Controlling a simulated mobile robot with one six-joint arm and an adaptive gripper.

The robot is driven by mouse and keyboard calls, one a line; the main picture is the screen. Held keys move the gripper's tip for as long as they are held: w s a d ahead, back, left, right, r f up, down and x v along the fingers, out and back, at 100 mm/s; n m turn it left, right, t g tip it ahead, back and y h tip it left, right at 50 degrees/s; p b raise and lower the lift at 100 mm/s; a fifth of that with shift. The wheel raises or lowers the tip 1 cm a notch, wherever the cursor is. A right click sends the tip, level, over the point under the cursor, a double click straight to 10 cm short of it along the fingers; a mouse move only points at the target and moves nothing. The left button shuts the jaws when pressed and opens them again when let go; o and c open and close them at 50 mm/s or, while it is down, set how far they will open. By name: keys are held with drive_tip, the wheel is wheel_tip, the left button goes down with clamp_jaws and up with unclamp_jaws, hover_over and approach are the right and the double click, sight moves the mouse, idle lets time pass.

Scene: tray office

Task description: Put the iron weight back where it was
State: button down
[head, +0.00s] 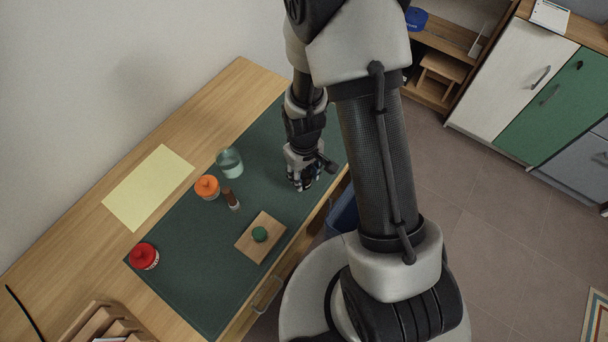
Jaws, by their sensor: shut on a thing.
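My gripper (302,182) points down over the dark green mat (268,130), near the mat's right edge by the front of the desk. It is shut on a small dark thing that its fingers mostly hide. I take this to be the iron weight, but its shape is not clear. No other iron weight shows on the desk. I cannot tell whether the held thing touches the mat.
A clear glass (230,163), an orange-lidded jar (207,187) and a small brown bottle (231,199) stand left of my gripper. A red-lidded jar (144,256) is farther left. Yellow paper (150,187) lies behind. A blue bin (342,217) is below the desk edge. The upper mat is clear.

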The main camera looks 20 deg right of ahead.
drive_tip(key=shift+r, duration=0.1)
drive_tip(key=shift+f, duration=0.25)
drive_tip(key=c, duration=1)
unclamp_jaws()
drive_tip(key=shift+c, duration=0.2)
